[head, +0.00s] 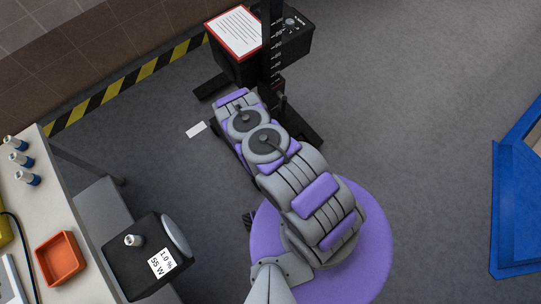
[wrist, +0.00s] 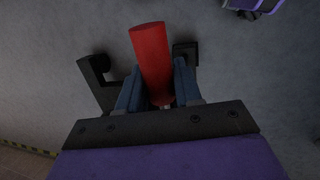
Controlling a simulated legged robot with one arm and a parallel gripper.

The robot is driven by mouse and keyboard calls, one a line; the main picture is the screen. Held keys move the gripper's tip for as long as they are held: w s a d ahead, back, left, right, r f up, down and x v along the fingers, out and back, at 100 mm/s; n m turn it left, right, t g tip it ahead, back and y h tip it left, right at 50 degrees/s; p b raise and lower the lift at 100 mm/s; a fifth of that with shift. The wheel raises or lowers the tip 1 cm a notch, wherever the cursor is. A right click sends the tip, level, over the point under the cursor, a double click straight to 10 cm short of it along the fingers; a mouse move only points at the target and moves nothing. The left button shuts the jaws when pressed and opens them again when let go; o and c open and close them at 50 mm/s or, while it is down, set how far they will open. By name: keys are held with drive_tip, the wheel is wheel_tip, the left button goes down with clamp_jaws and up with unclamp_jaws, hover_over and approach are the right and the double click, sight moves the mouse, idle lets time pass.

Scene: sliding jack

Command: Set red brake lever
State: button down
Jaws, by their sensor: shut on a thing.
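The red brake lever (wrist: 151,62) shows in the wrist view as a red cylinder between the fingers. My gripper (wrist: 157,82) is shut on it, with a blue finger pad on each side. The lever's top end sticks out past the fingertips. In the head view, my arm reaches toward the jack's black upright post (head: 271,45), which has scale marks. The lever and the fingertips are hidden there behind my arm.
A black box with a red-framed sheet (head: 238,32) stands beside the post. A blue structure (head: 515,205) is at the right. Open grey floor (head: 420,110) lies between.

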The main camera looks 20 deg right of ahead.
idle(0.3)
drive_tip(key=c, duration=0.9)
unclamp_jaws()
drive_tip(key=shift+o, duration=0.2)
drive_tip(key=shift+r, duration=0.15)
drive_tip(key=p+v, duration=0.4)
drive_tip(key=v, duration=1.3)
drive_tip(key=shift+p, duration=0.4)
drive_tip(key=shift+w+a, duration=0.1)
drive_tip(key=shift+w, duration=0.05)
